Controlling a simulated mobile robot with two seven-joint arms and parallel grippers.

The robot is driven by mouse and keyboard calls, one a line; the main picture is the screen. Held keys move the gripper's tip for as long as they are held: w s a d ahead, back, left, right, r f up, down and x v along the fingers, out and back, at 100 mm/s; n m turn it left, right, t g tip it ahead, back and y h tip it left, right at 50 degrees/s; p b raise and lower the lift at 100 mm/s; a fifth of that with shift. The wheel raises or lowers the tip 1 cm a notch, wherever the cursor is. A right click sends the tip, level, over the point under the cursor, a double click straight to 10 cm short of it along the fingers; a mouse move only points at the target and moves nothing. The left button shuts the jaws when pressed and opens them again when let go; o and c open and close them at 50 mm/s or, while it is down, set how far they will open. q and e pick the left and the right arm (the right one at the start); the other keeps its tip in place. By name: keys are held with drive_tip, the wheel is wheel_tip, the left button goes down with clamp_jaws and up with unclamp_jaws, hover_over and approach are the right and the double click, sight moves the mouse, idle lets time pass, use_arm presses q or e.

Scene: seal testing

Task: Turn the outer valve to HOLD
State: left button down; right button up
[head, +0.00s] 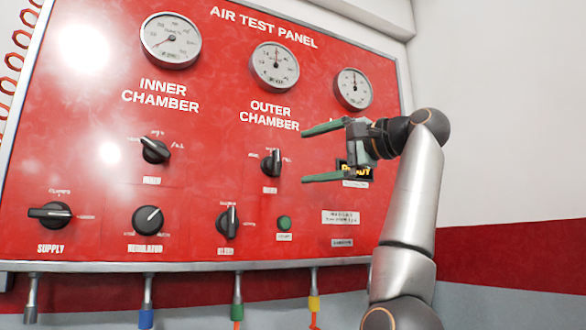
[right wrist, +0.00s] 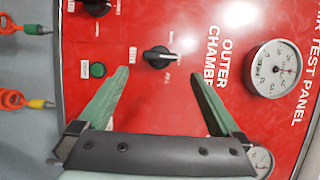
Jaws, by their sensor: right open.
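The outer valve (head: 272,162) is a black knob below the OUTER CHAMBER lettering on the red panel. Its grip bar stands about upright in the head view; the small labels around it are too blurred to read. My right gripper (head: 305,155) is open and empty, its green fingers pointing left toward the valve from the right. In the right wrist view the valve (right wrist: 157,57) shows beyond and between the open fingertips (right wrist: 160,77), not touched by them. My left gripper is out of view.
The red air test panel (head: 75,125) carries the inner chamber knob (head: 155,150), supply knob (head: 50,215), regulator knob (head: 148,219), lower bleed knob (head: 228,222), green button (head: 284,223) and several gauges. Coloured hose fittings hang below its bottom edge. Bare wall lies right.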

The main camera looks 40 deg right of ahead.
drive_tip(key=s, duration=0.5)
drive_tip(key=shift+d+b, duration=0.2)
drive_tip(key=shift+b, duration=0.2)
